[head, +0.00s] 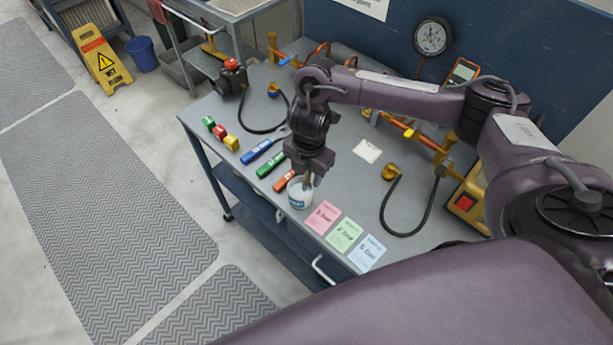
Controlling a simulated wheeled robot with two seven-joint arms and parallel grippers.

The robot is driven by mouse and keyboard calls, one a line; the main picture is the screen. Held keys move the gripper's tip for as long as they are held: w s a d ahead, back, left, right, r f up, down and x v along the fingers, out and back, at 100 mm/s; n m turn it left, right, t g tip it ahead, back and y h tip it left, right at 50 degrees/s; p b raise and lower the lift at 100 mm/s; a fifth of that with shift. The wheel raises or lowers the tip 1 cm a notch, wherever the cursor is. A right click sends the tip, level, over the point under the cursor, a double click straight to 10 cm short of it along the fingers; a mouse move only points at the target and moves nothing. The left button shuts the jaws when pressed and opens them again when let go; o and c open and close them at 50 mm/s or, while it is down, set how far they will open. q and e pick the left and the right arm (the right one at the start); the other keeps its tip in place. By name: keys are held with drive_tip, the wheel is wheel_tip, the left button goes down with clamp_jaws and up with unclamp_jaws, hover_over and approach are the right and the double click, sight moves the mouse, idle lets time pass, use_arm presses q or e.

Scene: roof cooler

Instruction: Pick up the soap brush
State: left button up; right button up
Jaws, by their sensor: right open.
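A small white pot (299,195) with a blue label stands on the grey workbench top near its front edge. A thin brownish upright piece shows at its mouth, and I cannot tell whether it is the soap brush or a fingertip. My right gripper (309,178) points down right over the pot, its jaws open. The gripper hides part of the pot's mouth. My left gripper is out of view.
Pink (322,217), green (344,235) and blue (367,252) cards lie right of the pot. Blue (257,151), green (270,165) and orange (285,181) marker-like items lie left.

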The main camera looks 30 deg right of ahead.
clamp_jaws()
